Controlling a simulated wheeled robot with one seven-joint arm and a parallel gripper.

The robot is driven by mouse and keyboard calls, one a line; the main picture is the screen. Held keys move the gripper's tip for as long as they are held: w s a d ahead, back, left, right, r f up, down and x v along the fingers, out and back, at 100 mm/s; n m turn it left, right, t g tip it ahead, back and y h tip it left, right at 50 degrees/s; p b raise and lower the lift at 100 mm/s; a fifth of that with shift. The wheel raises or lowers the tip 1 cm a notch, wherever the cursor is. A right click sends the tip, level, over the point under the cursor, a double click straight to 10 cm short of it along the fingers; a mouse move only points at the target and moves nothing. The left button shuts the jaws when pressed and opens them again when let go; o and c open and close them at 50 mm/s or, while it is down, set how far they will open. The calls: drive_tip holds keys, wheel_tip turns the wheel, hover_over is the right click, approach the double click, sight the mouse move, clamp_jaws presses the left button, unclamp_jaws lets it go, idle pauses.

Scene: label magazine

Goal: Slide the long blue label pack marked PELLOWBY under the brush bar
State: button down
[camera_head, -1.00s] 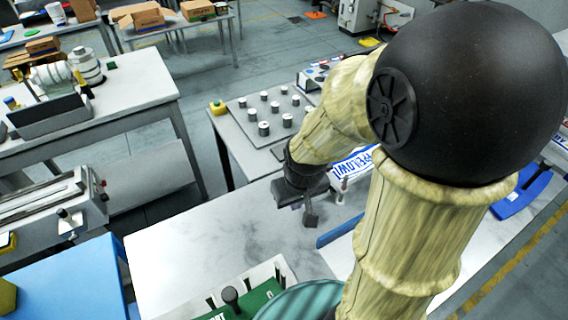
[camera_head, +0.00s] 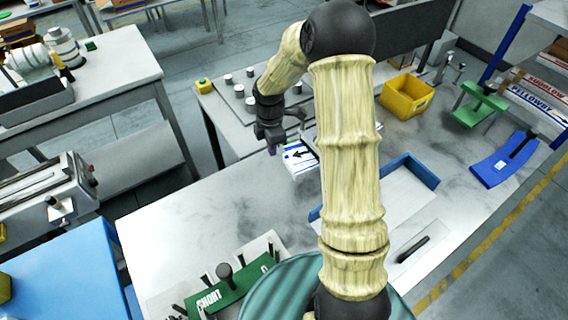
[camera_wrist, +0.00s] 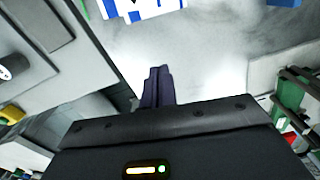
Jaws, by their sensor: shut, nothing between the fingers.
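My gripper (camera_head: 277,141) is shut and empty, beside the far edge of the grey worktable. In the wrist view its closed fingers (camera_wrist: 157,86) point at the bare tabletop. A white pack with blue marks and a black arrow (camera_head: 297,157) lies just right of the gripper, partly hidden by my arm. Blue and white lettering (camera_wrist: 140,9) shows at the top of the wrist view, apart from the fingers. A pack with blue PELLOWBY lettering (camera_head: 536,103) lies on the right-hand shelf. I cannot make out the brush bar; my arm hides part of the table.
A peg plate (camera_head: 240,98) stands behind the gripper. A yellow bin (camera_head: 407,95), a green stand (camera_head: 478,108) and a blue stand (camera_head: 503,168) are at right. A green SHORT block (camera_head: 232,290) is at the front. The table's left-middle is clear.

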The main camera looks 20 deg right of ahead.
sight(285, 170)
drive_tip(key=shift+s+r, duration=0.1)
drive_tip(key=shift+a, duration=0.1)
wheel_tip(285, 170, down, 10)
drive_tip(key=shift+f+p, duration=0.15)
drive_tip(key=shift+p, duration=1.1)
drive_tip(key=d, duration=0.1)
drive_tip(key=d+p, duration=0.1)
drive_tip(key=d, duration=0.1)
drive_tip(key=shift+w+d+r+p, duration=0.2)
drive_tip(key=shift+d+r+p, duration=0.05)
drive_tip(key=shift+d+p, duration=0.15)
drive_tip(key=shift+d+f, duration=0.1)
drive_tip(key=shift+f, duration=0.05)
drive_tip(key=shift+w+d, duration=0.1)
drive_tip(key=shift+d, duration=0.05)
